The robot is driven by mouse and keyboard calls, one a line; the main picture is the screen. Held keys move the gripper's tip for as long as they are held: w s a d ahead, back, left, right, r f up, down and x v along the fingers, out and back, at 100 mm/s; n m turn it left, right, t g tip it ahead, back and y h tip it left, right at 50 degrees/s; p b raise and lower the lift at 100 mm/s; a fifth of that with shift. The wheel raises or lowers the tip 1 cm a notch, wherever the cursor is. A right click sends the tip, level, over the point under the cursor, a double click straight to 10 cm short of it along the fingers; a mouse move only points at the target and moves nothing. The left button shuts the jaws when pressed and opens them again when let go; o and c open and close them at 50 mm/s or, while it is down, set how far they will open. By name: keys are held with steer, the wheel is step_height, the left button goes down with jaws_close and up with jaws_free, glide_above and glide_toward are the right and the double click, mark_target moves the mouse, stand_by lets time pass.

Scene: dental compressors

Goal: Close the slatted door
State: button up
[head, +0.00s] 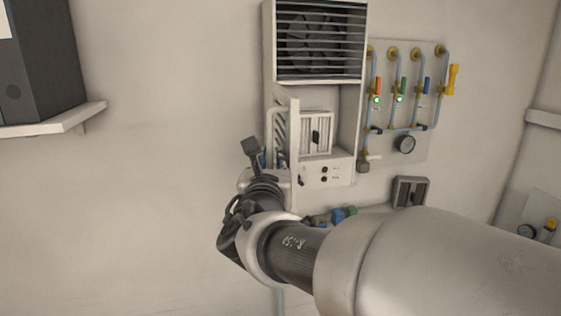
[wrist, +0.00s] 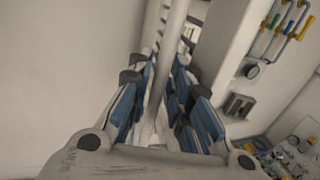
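The slatted door (head: 293,150) stands swung open at the left side of a tall light-coloured cabinet (head: 353,120) in the head view, seen nearly edge-on. My gripper (head: 252,150) is at the door's left, partly hidden by my wrist in the head view.
A fan grille (head: 319,40) sits above the cabinet opening, and a small control panel (head: 326,170) below. A board with pipes, valves and a gauge (head: 404,144) is on the wall at right. A shelf (head: 60,122) with binders is at far left. The wall between is bare.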

steer(key=shift+c, duration=0.4)
jaws_close()
steer(key=shift+w+f, duration=0.1)
